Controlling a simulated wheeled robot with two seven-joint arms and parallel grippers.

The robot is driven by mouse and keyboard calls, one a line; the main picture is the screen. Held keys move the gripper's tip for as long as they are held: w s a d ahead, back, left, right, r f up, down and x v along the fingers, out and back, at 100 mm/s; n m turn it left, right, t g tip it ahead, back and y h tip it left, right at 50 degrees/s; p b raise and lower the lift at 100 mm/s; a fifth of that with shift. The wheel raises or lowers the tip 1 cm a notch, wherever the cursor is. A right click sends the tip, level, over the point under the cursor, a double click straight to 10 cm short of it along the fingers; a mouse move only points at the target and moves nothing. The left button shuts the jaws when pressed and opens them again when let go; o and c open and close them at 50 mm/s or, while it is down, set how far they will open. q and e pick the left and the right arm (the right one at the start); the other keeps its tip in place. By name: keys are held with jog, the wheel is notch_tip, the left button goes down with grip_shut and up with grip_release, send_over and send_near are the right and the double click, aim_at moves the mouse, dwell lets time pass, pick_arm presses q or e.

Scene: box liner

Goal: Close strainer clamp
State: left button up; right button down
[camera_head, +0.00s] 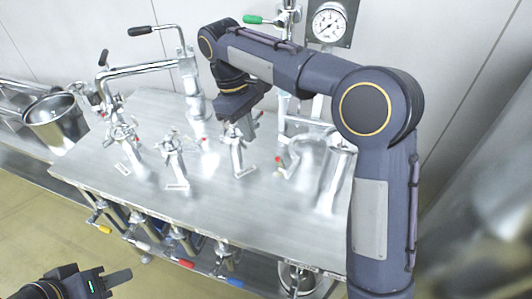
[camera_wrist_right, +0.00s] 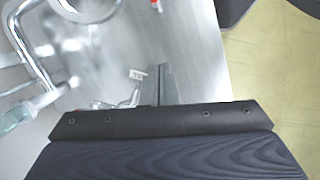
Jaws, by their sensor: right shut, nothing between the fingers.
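Several metal strainer fittings with clamps stand upright on the steel table (camera_head: 285,222). One stands at the left (camera_head: 120,135), one near the middle (camera_head: 173,158) and one under my right arm (camera_head: 238,157). I cannot tell which clamp is open. My right gripper (camera_head: 238,118) hangs directly over the fitting under my arm and partly hides its top. In the right wrist view its dark fingers (camera_wrist_right: 158,85) are together, with nothing visible between them. My left gripper (camera_head: 118,277) is low at the left, away from the table. Its finger spacing is unclear.
A steel bucket (camera_head: 55,122) is at the far left. Bent pipes, a green-handled valve (camera_head: 252,20) and a pressure gauge (camera_head: 328,22) rise at the back. Pipes with coloured handles (camera_head: 186,263) hang below the table's front edge. The front tabletop is clear.

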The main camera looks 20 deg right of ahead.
aim_at(280, 169)
pick_arm(q)
jog(key=shift+r+p, duration=0.2)
jog(key=shift+p, duration=0.1)
pick_arm(e)
jog(key=s+d+f, duration=0.3)
jog(key=s+f, duration=0.1)
jog(key=shift+d+f, duration=0.25)
jog(key=shift+f, duration=0.15)
jog(key=shift+s, duration=0.1)
